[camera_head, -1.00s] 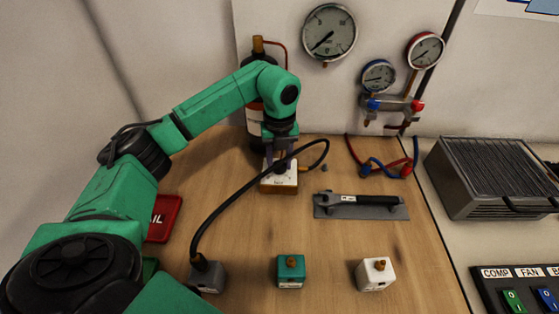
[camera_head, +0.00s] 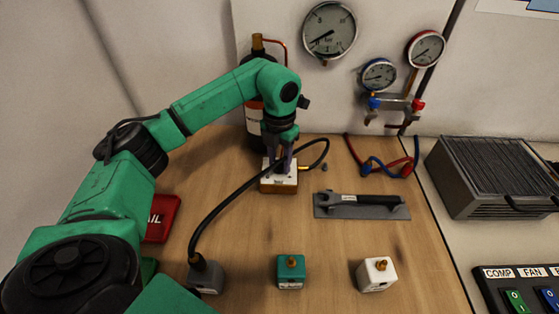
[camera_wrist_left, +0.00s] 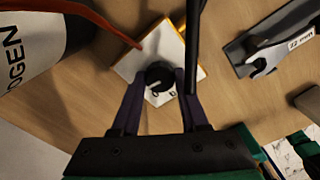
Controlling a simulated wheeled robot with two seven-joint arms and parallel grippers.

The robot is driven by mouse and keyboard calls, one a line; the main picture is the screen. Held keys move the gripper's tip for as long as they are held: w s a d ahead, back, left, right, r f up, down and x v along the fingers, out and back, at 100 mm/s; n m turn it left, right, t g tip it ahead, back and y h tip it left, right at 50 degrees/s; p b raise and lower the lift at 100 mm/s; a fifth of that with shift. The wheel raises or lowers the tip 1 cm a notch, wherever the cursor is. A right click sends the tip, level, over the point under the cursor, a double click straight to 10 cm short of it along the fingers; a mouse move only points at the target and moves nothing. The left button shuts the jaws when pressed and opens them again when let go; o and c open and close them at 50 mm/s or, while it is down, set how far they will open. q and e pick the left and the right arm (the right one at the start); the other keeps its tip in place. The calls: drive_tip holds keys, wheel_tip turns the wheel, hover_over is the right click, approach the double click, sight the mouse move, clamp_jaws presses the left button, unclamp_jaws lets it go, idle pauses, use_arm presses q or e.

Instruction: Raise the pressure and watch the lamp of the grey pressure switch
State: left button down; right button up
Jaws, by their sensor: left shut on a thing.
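My left gripper (camera_head: 279,162) is shut on the black knob (camera_wrist_left: 158,78) of a white-topped box (camera_head: 279,187). In the wrist view (camera_wrist_left: 158,100) its two fingers sit on either side of the knob, and the box's white top (camera_wrist_left: 175,48) shows around it. The grey pressure switch (camera_head: 207,279) stands at the front left, with a black hose (camera_head: 222,207) running from its top to the box. I cannot make out a lit lamp on it. The large gauge (camera_head: 329,31) on the wall has its needle pointing to the lower left. My right gripper is not in view.
A teal switch (camera_head: 290,273) and a white switch (camera_head: 376,275) stand along the front. A wrench (camera_head: 360,199) lies on a grey plate. A red tray (camera_head: 162,220) is at left, a bottle (camera_head: 254,112) behind my arm, a manifold (camera_head: 395,104) on the wall.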

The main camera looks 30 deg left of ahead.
use_arm(q)
drive_tip(key=m, duration=0.6)
drive_tip(key=shift+r, duration=0.1)
drive_tip(key=m, duration=0.4)
drive_tip(key=shift+w+b, duration=0.1)
drive_tip(key=shift+b, duration=0.3)
drive_tip(key=m, duration=0.3)
drive_tip(key=shift+m, duration=0.3)
drive_tip(key=m, duration=0.6)
drive_tip(key=shift+r+b, duration=0.1)
drive_tip(key=shift+b, duration=0.25)
drive_tip(key=m, duration=0.7)
drive_tip(key=shift+c, duration=2.1)
unclamp_jaws()
